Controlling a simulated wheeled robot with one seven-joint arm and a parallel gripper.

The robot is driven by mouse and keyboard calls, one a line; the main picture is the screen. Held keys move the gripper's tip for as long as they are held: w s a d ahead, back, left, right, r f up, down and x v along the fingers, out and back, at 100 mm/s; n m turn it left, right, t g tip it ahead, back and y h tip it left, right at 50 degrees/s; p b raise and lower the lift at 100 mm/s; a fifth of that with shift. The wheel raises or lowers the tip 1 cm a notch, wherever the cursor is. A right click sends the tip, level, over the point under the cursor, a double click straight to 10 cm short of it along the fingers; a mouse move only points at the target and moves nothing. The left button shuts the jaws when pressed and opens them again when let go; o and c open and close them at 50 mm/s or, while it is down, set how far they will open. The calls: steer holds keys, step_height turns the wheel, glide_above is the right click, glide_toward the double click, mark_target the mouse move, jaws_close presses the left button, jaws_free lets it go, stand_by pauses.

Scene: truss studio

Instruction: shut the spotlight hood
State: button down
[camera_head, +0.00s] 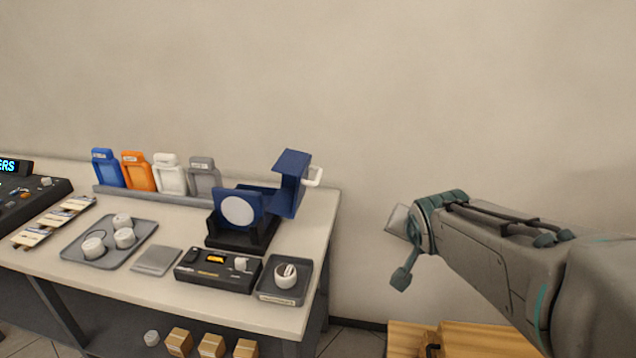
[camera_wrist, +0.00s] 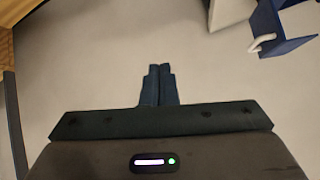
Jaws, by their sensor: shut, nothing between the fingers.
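The spotlight (camera_head: 238,210) stands in a dark base on the table, its blue face bearing a pale round disc. Its blue hood (camera_head: 290,181) is swung open, raised at the right side of the spotlight, with a white handle (camera_head: 314,177) sticking out to the right. In the wrist view the hood (camera_wrist: 284,38) and its handle (camera_wrist: 262,43) show at the top right corner. My gripper (camera_wrist: 158,68) is shut and empty, apart from the hood. In the head view my gripper (camera_head: 401,279) is right of the table, clear of the handle.
A black control box (camera_head: 217,272) and a small tray (camera_head: 278,295) with a white item sit in front of the spotlight. Several coloured holders (camera_head: 140,172) stand behind left. A wooden crate (camera_head: 462,340) is below my arm. The space between my gripper and the table is free.

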steer(key=w+f+m+t+b, duration=0.2)
steer(key=w+m+t+b, duration=0.1)
steer(key=w, duration=0.6)
steer(key=m+t+y+b, duration=0.4)
steer(key=y+b, duration=0.6)
steer(key=y, duration=0.2)
glide_toward(306, 167)
steer(key=w+d+f+x, duration=0.1)
steer(key=x, duration=0.4)
steer(key=shift+s+a+r, duration=0.15)
steer(key=shift+a+r, duration=0.15)
steer(key=shift+a, duration=0.5)
steer(key=shift+r+p, duration=0.2)
steer(key=shift+p, duration=0.15)
